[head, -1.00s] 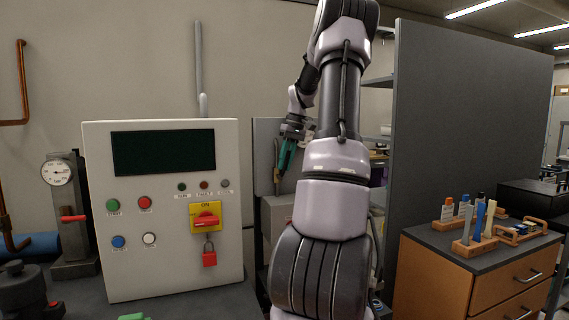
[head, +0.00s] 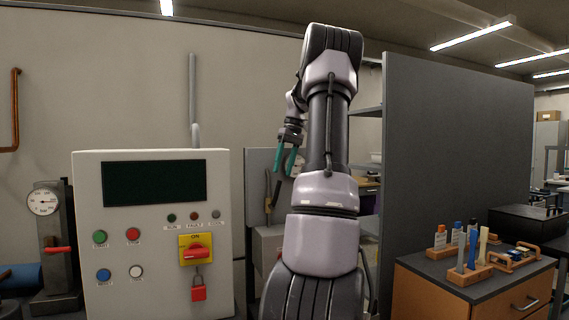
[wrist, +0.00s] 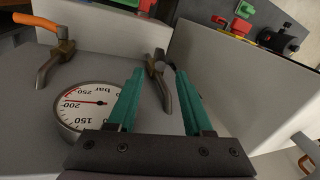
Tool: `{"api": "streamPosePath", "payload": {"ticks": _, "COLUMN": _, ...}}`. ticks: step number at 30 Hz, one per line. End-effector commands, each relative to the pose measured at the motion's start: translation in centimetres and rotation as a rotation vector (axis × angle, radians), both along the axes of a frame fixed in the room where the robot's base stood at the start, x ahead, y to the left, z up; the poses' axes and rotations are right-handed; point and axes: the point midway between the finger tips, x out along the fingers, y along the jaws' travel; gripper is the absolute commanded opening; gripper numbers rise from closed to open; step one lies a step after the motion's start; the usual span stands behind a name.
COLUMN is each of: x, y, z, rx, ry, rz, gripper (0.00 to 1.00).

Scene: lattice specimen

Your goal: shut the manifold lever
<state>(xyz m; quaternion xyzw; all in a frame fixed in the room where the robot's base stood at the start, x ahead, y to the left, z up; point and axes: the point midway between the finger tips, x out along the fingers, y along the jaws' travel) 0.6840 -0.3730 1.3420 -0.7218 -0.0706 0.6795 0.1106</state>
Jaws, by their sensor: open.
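My gripper (head: 283,172) is open and empty, its teal fingers pointing down in front of a grey panel (head: 258,160) behind my arm. In the wrist view my gripper (wrist: 158,72) shows its two fingers apart above a pale grey face. A metal lever-like part (wrist: 158,78) lies just beyond and between the fingertips; I cannot tell whether they touch it. A lever with an orange handle (wrist: 35,21) is at the upper left of the wrist view. A white pressure gauge (wrist: 88,108) marked bar lies left of the fingers. I cannot tell which part is the manifold lever.
A control box (head: 150,235) with a screen, buttons, a red switch (head: 197,253) and a padlock (head: 198,289) stands left. Farther left is a gauge column with a red handle (head: 58,249). A tall grey partition (head: 455,140) and wooden drawers (head: 480,305) stand right.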

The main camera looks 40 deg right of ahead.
Motion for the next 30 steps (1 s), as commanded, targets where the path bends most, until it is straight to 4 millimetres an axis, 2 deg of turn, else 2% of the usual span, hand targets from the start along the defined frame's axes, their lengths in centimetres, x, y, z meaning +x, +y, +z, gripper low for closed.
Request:
{"api": "streamPosePath", "payload": {"ticks": 6, "x": -0.1, "y": -0.4, "z": 1.6, "rx": 0.001, "ry": 0.0, "rz": 0.001, "gripper": 0.51}}
{"api": "streamPosePath", "payload": {"ticks": 13, "x": -0.1, "y": -0.4, "z": 1.7, "rx": 0.001, "ry": 0.0, "rz": 0.0, "gripper": 0.51}}
{"api": "streamPosePath", "payload": {"ticks": 14, "x": -0.1, "y": -0.4, "z": 1.7, "rx": 0.001, "ry": 0.0, "rz": 0.0, "gripper": 0.47}}
{"api": "streamPosePath", "payload": {"ticks": 15, "x": -0.1, "y": -0.3, "z": 1.7, "rx": -0.001, "ry": 0.001, "rz": 0.005, "gripper": 0.32}}
{"api": "streamPosePath", "payload": {"ticks": 17, "x": -0.1, "y": 0.1, "z": 1.6, "rx": -0.022, "ry": 0.003, "rz": 0.042, "gripper": 0.09}}
{"api": "streamPosePath", "payload": {"ticks": 18, "x": 0.0, "y": 0.7, "z": 1.6, "rx": -0.051, "ry": 0.006, "rz": 0.097, "gripper": 0.0}}
{"api": "streamPosePath", "payload": {"ticks": 20, "x": 0.0, "y": 2.0, "z": 1.3, "rx": -0.12, "ry": 0.016, "rz": 0.231, "gripper": 0.0}}
{"api": "streamPosePath", "payload": {"ticks": 24, "x": 0.0, "y": 5.4, "z": 1.3, "rx": -0.349, "ry": 0.07, "rz": 0.714, "gripper": 0.0}}
{"api": "streamPosePath", "payload": {"ticks": 27, "x": 0.1, "y": 7.5, "z": 2.0, "rx": -0.496, "ry": 0.13, "rz": 1.065, "gripper": 0.0}}
{"api": "streamPosePath", "payload": {"ticks": 30, "x": 0.3, "y": 8.9, "z": 2.9, "rx": -0.6, "ry": 0.192, "rz": 1.336, "gripper": 0.0}}
